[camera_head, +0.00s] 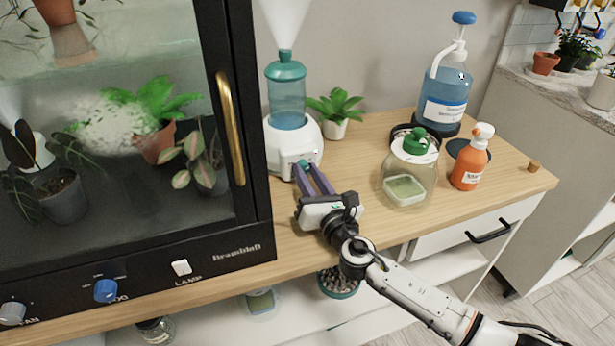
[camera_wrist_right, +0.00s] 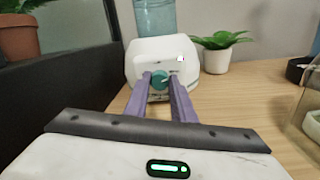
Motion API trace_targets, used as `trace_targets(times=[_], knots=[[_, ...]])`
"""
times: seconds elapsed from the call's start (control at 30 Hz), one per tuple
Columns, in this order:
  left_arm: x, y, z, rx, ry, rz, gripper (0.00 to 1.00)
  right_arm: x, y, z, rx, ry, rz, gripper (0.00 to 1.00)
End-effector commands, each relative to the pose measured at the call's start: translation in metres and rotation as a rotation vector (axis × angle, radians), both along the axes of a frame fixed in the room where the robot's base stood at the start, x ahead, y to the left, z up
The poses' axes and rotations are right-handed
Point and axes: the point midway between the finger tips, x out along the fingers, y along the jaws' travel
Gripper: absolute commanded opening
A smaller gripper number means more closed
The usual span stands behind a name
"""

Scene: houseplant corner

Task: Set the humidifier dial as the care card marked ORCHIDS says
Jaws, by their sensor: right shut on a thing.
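The humidifier (camera_head: 288,138) has a white base, a teal water tank and a plume of mist above it. It stands on the wooden counter beside the glass cabinet. Its teal dial (camera_wrist_right: 160,79) is on the front of the base, and its markings are too small to read. My right gripper (camera_head: 311,172) reaches the front of the humidifier. Its purple fingers are shut on the dial, one on each side, as the right wrist view also shows (camera_wrist_right: 162,85). No care card marked ORCHIDS can be made out. My left gripper is not in view.
The black glass cabinet (camera_head: 262,226) with a brass handle stands close left. A small potted plant (camera_head: 335,112) is right of the humidifier. A glass jar (camera_head: 408,175), an orange spray bottle (camera_head: 471,160) and a blue pump bottle (camera_head: 445,95) stand further right.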

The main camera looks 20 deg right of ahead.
Motion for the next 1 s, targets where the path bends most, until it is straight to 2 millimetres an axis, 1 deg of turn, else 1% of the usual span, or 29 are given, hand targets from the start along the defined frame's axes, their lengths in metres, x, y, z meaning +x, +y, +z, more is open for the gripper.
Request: trace_targets(times=[0.17, 0.57, 0.6, 0.7, 1.0], knots=[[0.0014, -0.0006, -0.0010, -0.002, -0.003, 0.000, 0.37, -0.0004, 0.0001, -0.0010, 0.029, 0.002, 0.001, 0.00], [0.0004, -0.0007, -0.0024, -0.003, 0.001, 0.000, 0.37, -0.0003, 0.0002, -0.0006, 0.035, 0.002, 0.001, 0.00], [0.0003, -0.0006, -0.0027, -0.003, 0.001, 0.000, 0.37, -0.0003, 0.0002, -0.0006, 0.035, 0.002, 0.001, 0.28], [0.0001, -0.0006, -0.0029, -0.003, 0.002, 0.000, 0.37, -0.0003, 0.0002, -0.0005, 0.034, 0.002, 0.001, 0.41], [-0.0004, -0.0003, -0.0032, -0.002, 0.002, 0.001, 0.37, -0.0018, 0.0000, -0.0005, 0.032, 0.002, 0.000, 0.41]])
